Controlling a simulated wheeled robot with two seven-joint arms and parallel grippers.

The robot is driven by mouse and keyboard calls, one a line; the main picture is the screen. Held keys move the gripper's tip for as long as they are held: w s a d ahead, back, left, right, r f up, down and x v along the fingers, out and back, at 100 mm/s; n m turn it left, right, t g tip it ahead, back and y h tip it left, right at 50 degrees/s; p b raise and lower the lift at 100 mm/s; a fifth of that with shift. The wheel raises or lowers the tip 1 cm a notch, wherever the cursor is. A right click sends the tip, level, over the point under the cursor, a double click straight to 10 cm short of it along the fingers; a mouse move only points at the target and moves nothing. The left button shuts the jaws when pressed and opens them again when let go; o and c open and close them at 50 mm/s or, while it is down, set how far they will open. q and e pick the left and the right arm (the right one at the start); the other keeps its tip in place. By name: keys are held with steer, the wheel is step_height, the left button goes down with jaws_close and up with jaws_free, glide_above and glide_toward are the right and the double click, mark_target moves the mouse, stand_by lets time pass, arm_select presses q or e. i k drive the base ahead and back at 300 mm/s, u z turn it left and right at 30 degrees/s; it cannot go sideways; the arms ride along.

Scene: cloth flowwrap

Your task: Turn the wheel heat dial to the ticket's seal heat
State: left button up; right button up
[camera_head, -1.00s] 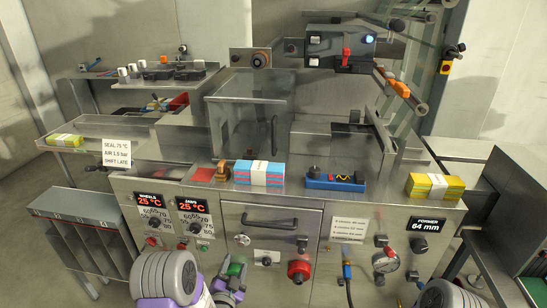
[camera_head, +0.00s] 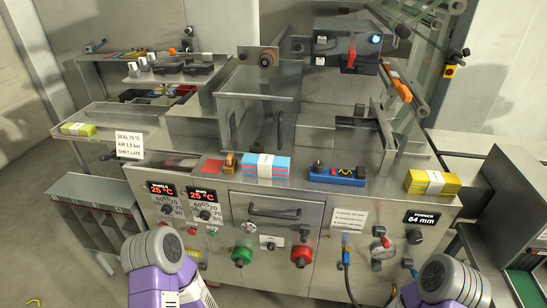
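The wheel heat dial (camera_head: 166,209) is a small dark knob on the machine's front panel at left, with scale numbers around it. Its setting is too small to tell. Above it the wheels display (camera_head: 161,189) reads 25 °C in red. The ticket (camera_head: 129,145) is a white card at the left that reads SEAL 75 °C, AIR 1.5 bar, SHIFT LATE. My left arm (camera_head: 152,262) and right arm (camera_head: 445,281) show as purple and grey links at the bottom edge. Neither gripper's fingers can be seen.
Just right is a matching jaws dial (camera_head: 204,215) under its own 25 °C display (camera_head: 203,195). A green knob (camera_head: 241,256) and red knob (camera_head: 301,256) stick out lower down. The ledge carries a blue and red pack (camera_head: 261,166) and a yellow pack (camera_head: 433,182).

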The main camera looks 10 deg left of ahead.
mark_target(166, 209)
steer(key=u, duration=1.25)
